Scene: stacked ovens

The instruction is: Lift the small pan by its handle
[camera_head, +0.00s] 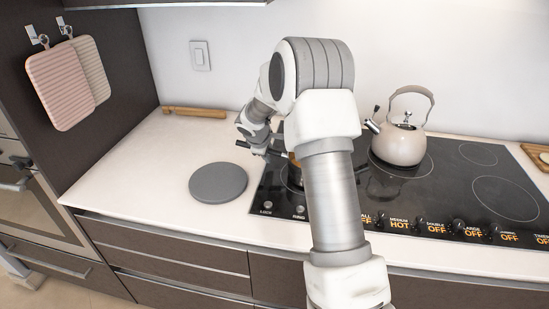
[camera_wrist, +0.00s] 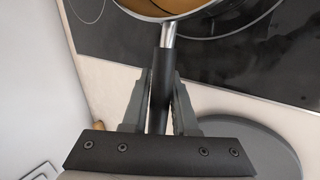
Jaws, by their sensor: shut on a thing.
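The small pan shows in the wrist view as a shiny metal rim (camera_wrist: 172,10) with a brownish inside at the top edge, mostly cut off. Its black handle (camera_wrist: 162,75) runs down between the fingers of my gripper (camera_wrist: 158,95), which is shut on it. In the head view the pan (camera_head: 294,168) is over the left part of the black cooktop, mostly hidden behind my arm. My gripper (camera_head: 258,148) is at the cooktop's left edge. I cannot tell whether the pan touches the cooktop.
A beige kettle (camera_head: 398,145) stands on the cooktop at the right. A grey round trivet (camera_head: 218,182) lies on the white counter left of the cooktop. A rolling pin (camera_head: 194,112) lies by the back wall. Control knobs line the front, one marked HOT.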

